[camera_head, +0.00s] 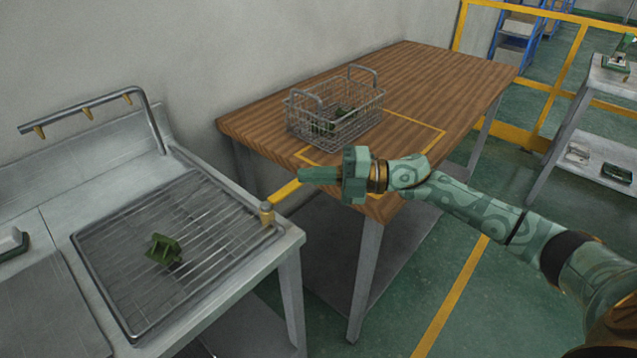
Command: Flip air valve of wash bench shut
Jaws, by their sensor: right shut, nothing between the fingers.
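The wash bench (283,243) is a grey metal bench at the left with a wire rack (112,262) set in its top. A small brass valve (266,214) with a grey top stands at the bench's right edge; which way it is set is too small to tell. A pipe (70,114) with several brass nozzles rises along the back of the bench. My right gripper (302,174) is shut and empty, pointing left. In the picture it is above and to the right of the valve, apart from it. My left gripper is not in view.
A green part (164,250) lies on the rack. A wooden table (440,85) stands behind, holding a wire basket (368,107) with green parts inside. Yellow railing (572,55) and a grey shelf unit (570,125) are at the right. Open green floor (490,290) lies in front.

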